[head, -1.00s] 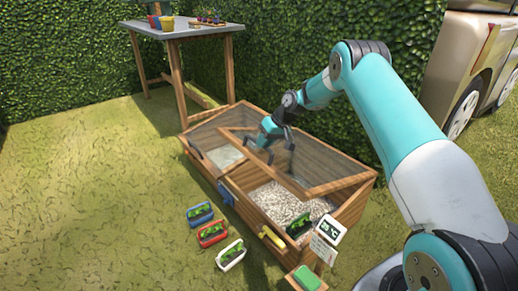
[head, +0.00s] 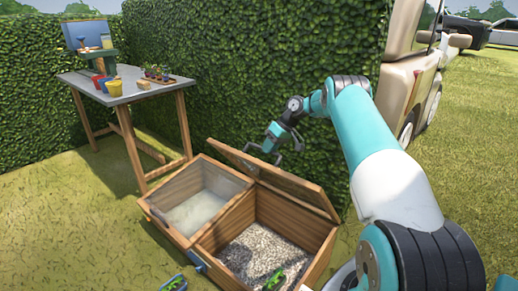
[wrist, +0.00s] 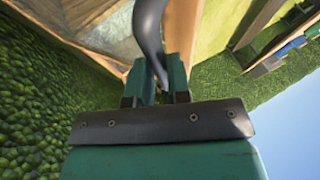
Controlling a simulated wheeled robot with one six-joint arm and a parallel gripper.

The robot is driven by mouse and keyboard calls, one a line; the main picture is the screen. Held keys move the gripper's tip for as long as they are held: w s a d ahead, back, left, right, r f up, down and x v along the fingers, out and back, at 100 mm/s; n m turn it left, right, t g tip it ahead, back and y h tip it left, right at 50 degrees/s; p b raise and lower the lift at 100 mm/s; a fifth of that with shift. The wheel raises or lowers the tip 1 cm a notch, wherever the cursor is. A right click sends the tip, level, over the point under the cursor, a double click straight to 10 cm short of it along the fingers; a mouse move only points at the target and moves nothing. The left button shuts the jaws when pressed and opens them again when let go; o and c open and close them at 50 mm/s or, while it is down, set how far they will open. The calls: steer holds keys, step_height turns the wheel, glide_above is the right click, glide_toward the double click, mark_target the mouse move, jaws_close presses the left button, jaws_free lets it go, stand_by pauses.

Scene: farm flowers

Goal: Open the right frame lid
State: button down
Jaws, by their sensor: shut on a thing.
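The right frame lid (head: 290,188), a wooden frame with a dark pane, stands steeply raised at the back of the right compartment. My gripper (head: 272,155) is at its upper edge, left of its middle. In the wrist view my green fingers (wrist: 160,78) are shut on a dark curved handle (wrist: 150,30), beside the lid's wood (wrist: 182,30). The wooden cold frame's right compartment (head: 325,250) is uncovered, with pale gravel (head: 255,250) and a green plant in a dark pot (head: 274,279) inside. The left frame lid (head: 200,195) lies shut.
A grey-topped table (head: 118,96) with coloured pots stands at the back left. A tall hedge (head: 240,75) rises close behind the frame. A blue planted tray (head: 174,284) is on the grass at the lower edge. A beige vehicle (head: 410,65) stands at the right.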

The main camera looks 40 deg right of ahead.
steer(key=shift+s+d+f, duration=0.15)
steer(key=shift+d+f, duration=0.35)
steer(key=shift+f, duration=0.1)
steer(key=c, duration=1.1)
jaws_free()
steer(key=shift+d+f, duration=0.1)
steer(key=shift+f, duration=0.1)
steer(key=shift+r, duration=0.15)
steer(key=shift+r, duration=0.1)
steer(key=shift+r, duration=0.1)
